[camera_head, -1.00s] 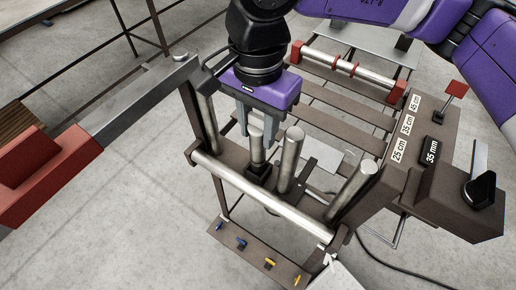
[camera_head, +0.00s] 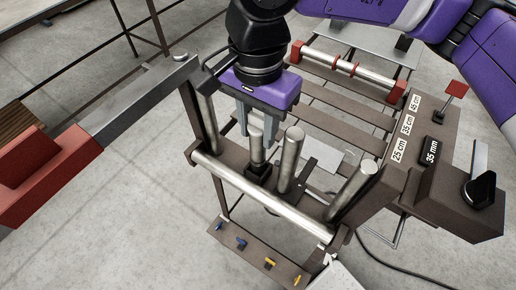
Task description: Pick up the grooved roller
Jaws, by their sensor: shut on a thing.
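My gripper (camera_head: 257,133), grey fingers under a purple body, points down at the machine's near end. It is shut on the top of a short upright metal roller (camera_head: 257,150), which I take as the grooved roller; no groove can be made out at this size. The roller's lower end stands at a dark block (camera_head: 258,172); whether it still sits in it I cannot tell. The fingers hide part of its upper sides.
A taller upright metal roller (camera_head: 290,160) stands close to the right of my gripper. Another upright roller (camera_head: 356,188) stands farther right. A horizontal roller (camera_head: 265,196) crosses the near side. A red-ended arm (camera_head: 40,165) juts out left. A small shelf (camera_head: 255,253) holds yellow and blue pieces.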

